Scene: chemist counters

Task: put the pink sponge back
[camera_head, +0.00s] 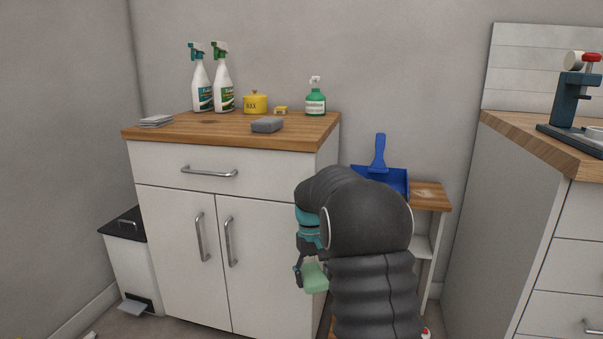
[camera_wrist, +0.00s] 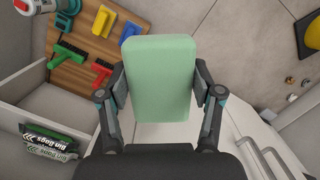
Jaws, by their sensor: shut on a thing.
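My gripper (camera_head: 308,270) is shut on a light green sponge (camera_head: 316,279), held low in front of the white cabinet. In the wrist view, my gripper (camera_wrist: 160,85) has one finger on each side of the green sponge (camera_wrist: 160,60), which hides what is directly behind it. I see no pink sponge in either view. A grey sponge-like block (camera_head: 267,125) lies on the wooden counter (camera_head: 225,130).
A blue dustpan (camera_head: 393,178) is on a low shelf unit. Brushes (camera_wrist: 72,85) and bin-bag boxes (camera_wrist: 50,140) show in the wrist view.

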